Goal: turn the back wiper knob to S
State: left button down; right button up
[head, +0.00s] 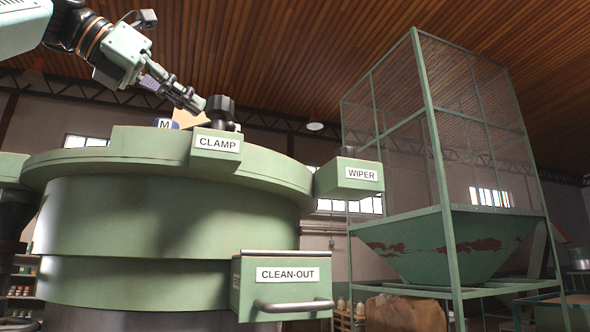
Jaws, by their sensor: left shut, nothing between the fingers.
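The green round hopper (130,215) fills the left half of the head view. A small green box labelled WIPER (350,187) sticks out at its right rim. A low dark knob (348,151) sits on top of that box, seen edge-on from below; its pointer and any letter S are hidden. A black knob (220,108) stands above the CLAMP label (218,143). My left gripper (197,103) reaches in from the upper left, shut and empty, with its tips close to the black clamp knob. I cannot tell whether they touch it. My right gripper is not in view.
A CLEAN-OUT drawer (283,285) with a handle juts from the hopper's front. A round badge marked M (165,123) shows above the rim. A green mesh-caged frame hopper (458,240) stands at right. Open air lies above the WIPER box.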

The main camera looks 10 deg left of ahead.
pick_arm(q)
jog(key=p+x, duration=0.1)
jog(key=x, duration=0.4)
jog(key=p+x, duration=0.1)
jog(key=x, duration=0.5)
jog(key=shift+s+d+r, duration=0.2)
jog(key=shift+s+d, duration=0.05)
jog(key=shift+d, duration=0.1)
jog(key=p+x, duration=0.4)
jog(key=x, duration=0.1)
jog(key=shift+s+d+r, duration=0.1)
jog(key=shift+s+d, duration=0.1)
jog(key=shift+d, duration=0.05)
jog(key=x, duration=0.3)
jog(key=shift+w+a+f, duration=0.2)
jog(key=shift+w+f, duration=0.05)
jog(key=shift+f, duration=0.05)
jog(key=w+d+p, duration=0.1)
jog(key=w+d, duration=0.1)
jog(key=w, duration=0.1)
jog(key=shift+d, duration=0.4)
jog(key=shift+w+d+r, duration=0.1)
jog(key=shift+d, duration=0.1)
jog(key=shift+a, duration=0.35)
